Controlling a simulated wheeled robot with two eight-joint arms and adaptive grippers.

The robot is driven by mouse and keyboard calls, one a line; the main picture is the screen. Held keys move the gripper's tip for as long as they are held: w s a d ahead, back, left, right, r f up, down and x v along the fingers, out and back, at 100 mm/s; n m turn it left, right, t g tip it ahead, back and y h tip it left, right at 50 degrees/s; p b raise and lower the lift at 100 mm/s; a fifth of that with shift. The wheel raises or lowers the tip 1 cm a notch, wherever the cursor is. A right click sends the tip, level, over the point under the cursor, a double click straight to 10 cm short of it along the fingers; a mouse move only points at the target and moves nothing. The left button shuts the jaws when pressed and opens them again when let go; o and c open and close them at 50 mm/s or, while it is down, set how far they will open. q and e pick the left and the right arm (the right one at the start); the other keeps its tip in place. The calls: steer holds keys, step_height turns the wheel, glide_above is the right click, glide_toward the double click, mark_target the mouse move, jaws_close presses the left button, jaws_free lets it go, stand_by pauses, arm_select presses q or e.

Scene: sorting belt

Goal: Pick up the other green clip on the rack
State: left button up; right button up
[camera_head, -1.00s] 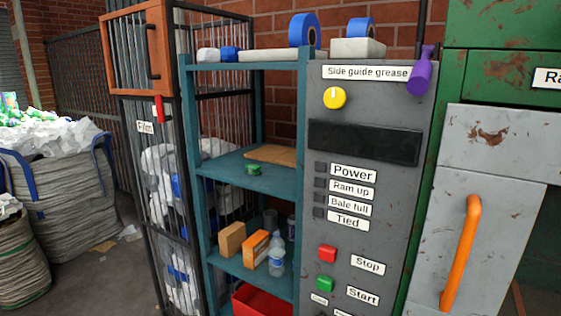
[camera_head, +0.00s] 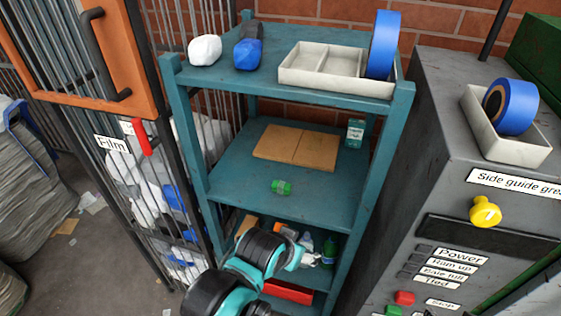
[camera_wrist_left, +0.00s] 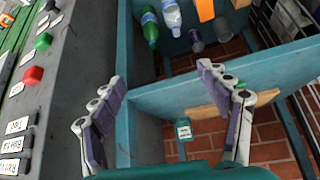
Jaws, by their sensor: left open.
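A small green clip (camera_head: 281,187) lies on the middle shelf of the teal rack (camera_head: 230,185), towards its front edge and in front of a flat tan board (camera_head: 295,146). My left arm comes in from the bottom of the head view, and its gripper (camera_head: 308,257) is in front of the rack, lower in the picture than the clip. In the left wrist view the gripper (camera_wrist_left: 165,82) is open with nothing between its fingers. A green speck, likely the clip (camera_wrist_left: 241,85), shows behind the right-hand finger, mostly hidden. My right gripper is in neither view.
A small teal-and-white box (camera_head: 355,133) stands at the middle shelf's back right. The top shelf holds a divided tray (camera_head: 335,88) and a blue roll (camera_head: 383,45). Bottles, including a green one (camera_head: 329,252), stand below. A grey control panel (camera_head: 440,225) stands to the right, a cage to the left.

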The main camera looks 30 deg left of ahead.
arm_select(q)
step_height(320, 180, up, 9)
steer(key=w+p, duration=0.2)
steer(key=p, duration=0.5)
steer(key=n+g+p, duration=0.1)
steer(key=n+g, duration=0.1)
steer(key=g, duration=0.1)
glide_above(282, 189)
steer(key=s, duration=0.4)
steer(key=shift+y, duration=0.3)
steer(key=f, duration=0.4)
steer(key=shift+d+f, duration=0.2)
steer(key=shift+d, duration=0.2)
steer(key=shift+x, duration=0.75)
steer(key=shift+p+x, duration=0.5)
steer(key=shift+x, duration=2.25)
steer(key=shift+w, duration=0.1)
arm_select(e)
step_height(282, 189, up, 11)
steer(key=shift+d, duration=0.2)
arm_select(q)
steer(key=shift+r, duration=0.1)
